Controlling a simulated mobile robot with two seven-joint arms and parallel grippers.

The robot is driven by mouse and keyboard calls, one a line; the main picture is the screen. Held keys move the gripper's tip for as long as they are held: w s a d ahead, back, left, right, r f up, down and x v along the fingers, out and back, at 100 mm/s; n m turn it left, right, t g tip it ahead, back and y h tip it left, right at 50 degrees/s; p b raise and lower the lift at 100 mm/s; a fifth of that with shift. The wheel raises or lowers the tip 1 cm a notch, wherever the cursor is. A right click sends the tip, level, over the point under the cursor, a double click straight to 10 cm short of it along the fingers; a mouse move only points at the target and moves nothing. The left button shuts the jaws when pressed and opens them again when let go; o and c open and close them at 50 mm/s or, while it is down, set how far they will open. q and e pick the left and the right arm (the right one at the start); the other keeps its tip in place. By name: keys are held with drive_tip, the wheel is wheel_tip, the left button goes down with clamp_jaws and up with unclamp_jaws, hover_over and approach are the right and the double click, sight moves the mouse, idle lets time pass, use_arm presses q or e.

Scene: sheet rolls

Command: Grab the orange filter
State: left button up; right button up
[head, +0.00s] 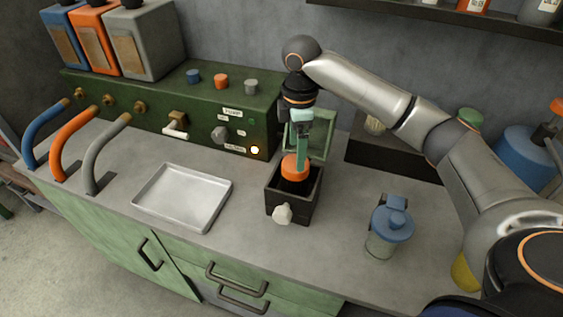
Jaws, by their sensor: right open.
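The orange filter (293,170) sits in the mouth of a small dark box (282,205) on the counter; its lower part is hidden by the box wall. The box's green lid (322,138) stands open at the back, and a pale knob (282,214) is on its front. My right gripper (301,160) points down from above, with its greenish fingers right at the filter's top. It is open; whether the fingers touch the filter is unclear from this angle. My left gripper is not in view.
An empty metal tray (184,196) lies left of the box, and a blue-lidded jar (389,228) stands to its right. A green control panel (190,108) is behind. Three curved pipes (72,140) rise at the left. A shelf (430,12) overhangs at the upper right.

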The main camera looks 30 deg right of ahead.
sight(295, 162)
drive_tip(key=shift+w, duration=0.5)
drive_tip(key=shift+w+f, duration=0.2)
drive_tip(key=shift+f, duration=0.1)
drive_tip(key=f, duration=0.5)
drive_tip(key=shift+s+d+f, duration=0.1)
drive_tip(key=shift+s+f, duration=0.15)
drive_tip(key=shift+s, duration=0.1)
drive_tip(key=shift+f, duration=3.1)
drive_tip(key=shift+c, duration=0.2)
drive_tip(key=shift+r, duration=0.1)
drive_tip(key=c, duration=1.3)
